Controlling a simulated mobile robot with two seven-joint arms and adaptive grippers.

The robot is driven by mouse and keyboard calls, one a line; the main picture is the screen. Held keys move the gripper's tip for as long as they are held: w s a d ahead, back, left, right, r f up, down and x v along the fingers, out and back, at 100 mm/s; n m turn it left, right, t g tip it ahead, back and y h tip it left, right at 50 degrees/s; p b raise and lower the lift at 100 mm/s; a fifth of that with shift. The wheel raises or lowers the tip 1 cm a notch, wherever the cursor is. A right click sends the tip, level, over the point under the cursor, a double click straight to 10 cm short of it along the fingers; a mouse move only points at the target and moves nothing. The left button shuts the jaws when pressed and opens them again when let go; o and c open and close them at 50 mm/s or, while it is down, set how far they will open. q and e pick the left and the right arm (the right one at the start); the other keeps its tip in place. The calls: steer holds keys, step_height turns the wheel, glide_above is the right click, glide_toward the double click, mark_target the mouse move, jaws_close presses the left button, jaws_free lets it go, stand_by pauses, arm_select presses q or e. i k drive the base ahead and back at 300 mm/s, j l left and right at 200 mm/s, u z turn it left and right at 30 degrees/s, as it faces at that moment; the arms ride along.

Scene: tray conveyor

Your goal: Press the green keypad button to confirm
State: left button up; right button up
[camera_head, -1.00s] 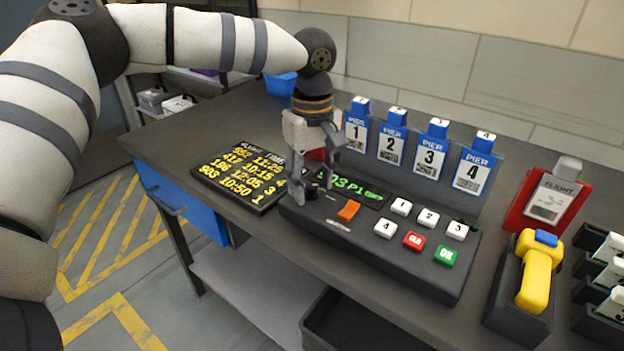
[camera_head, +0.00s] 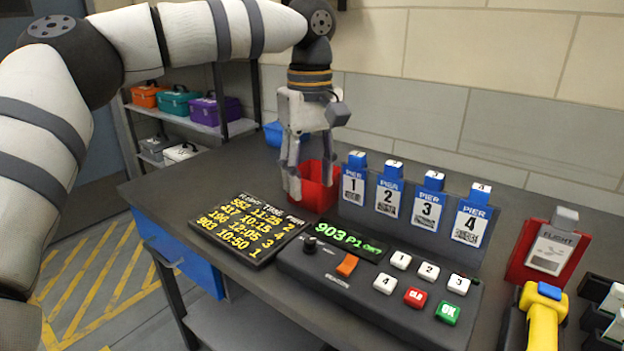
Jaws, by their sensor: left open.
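The keypad console (camera_head: 376,306) lies on the dark table, with a display (camera_head: 348,238) that reads 903 P1 and a further word too small to read surely. The green OK button (camera_head: 448,313) is at its front right, beside the red CLR button (camera_head: 414,297). White number keys (camera_head: 400,260) and an orange switch (camera_head: 347,265) are also on it. My left gripper (camera_head: 293,188) is open and empty, fingers pointing down, in front of a red container (camera_head: 320,187) behind the console. It is well left of the green button and apart from it. My right gripper is out of view.
A flight board (camera_head: 248,228) lies left of the console. Blue pier tag holders (camera_head: 391,196) stand behind it. A red flight tag holder (camera_head: 546,250) and a yellow handheld device (camera_head: 543,318) stand at right. A shelf with toolboxes (camera_head: 216,110) is at back left.

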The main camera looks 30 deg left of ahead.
mark_target(447, 313)
steer(key=k, duration=1)
